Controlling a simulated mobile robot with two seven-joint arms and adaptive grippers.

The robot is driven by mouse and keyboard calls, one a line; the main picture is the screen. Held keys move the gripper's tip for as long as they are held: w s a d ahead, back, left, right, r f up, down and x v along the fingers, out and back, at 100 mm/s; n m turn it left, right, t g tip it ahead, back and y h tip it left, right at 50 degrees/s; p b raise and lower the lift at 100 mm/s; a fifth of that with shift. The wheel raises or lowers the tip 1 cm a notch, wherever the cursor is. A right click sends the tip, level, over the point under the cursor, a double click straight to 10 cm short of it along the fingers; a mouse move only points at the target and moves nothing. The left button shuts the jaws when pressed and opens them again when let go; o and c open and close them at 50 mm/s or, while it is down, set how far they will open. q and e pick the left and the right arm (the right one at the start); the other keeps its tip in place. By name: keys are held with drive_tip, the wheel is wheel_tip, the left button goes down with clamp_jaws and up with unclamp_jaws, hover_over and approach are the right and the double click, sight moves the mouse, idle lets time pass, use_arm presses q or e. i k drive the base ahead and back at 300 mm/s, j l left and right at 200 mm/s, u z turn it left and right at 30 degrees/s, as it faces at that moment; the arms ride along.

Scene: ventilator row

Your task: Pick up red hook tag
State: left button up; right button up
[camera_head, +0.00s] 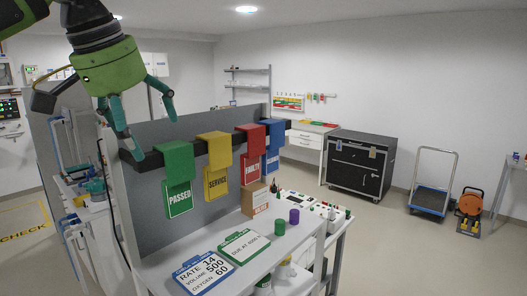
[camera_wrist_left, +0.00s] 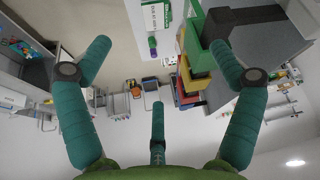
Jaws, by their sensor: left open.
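The red hook tag (camera_head: 251,143), its lower label reading FAULTY, hangs over the dark rail on the grey partition, between the yellow SERVICE tag (camera_head: 215,147) and the blue tag (camera_head: 271,131). My left gripper (camera_head: 150,132) is open and empty, at the upper left near the green PASSED tag (camera_head: 175,160). It is well to the left of the red tag and apart from it. In the left wrist view the gripper (camera_wrist_left: 160,60) shows three spread fingers, with the row of tags seen beyond them toward the right; the red tag (camera_wrist_left: 183,88) is small there. My right gripper is not in view.
Below the tags is a light table (camera_head: 170,268) with a blue-framed board (camera_head: 207,275), a green-framed board (camera_head: 244,247), green and purple cylinders and a cardboard box (camera_head: 255,198). A black case (camera_head: 358,165) and a blue trolley (camera_head: 430,198) stand behind right.

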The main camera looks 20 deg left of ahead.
sight(251, 155)
drive_tip(key=i, duration=1.1)
